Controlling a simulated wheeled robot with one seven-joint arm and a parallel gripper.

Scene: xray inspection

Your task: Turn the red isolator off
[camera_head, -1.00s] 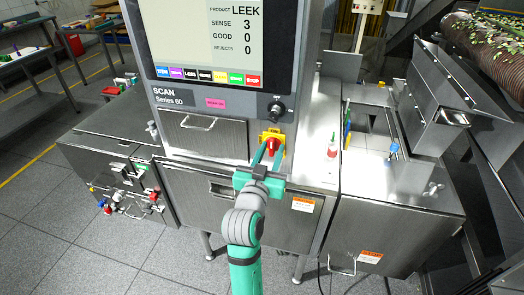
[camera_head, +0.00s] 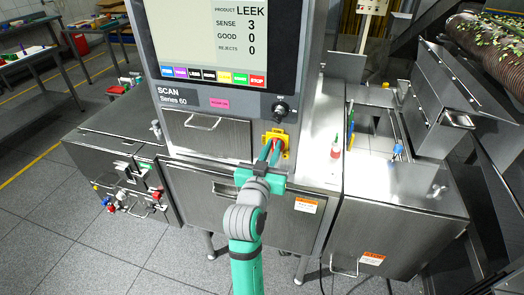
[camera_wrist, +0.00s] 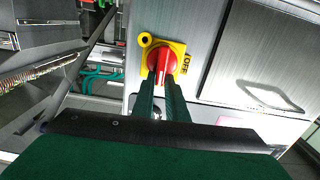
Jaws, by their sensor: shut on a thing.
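The red isolator (camera_head: 277,143) is a rotary handle on a yellow plate (camera_head: 284,135), on the front of the steel scanner cabinet below the black knob. In the wrist view the red handle (camera_wrist: 163,60) stands near upright in the picture, leaning slightly right. The word OFF is printed sideways on the right side of the yellow plate (camera_wrist: 181,50). My gripper (camera_head: 269,150) reaches it from the front, its two green fingers close together. In the wrist view my gripper (camera_wrist: 162,88) is shut on the handle's lower end, which the fingertips partly hide.
Above are a screen (camera_head: 230,40) and a black knob (camera_head: 280,109). A drawer with a metal handle (camera_head: 203,123) is left of the isolator.

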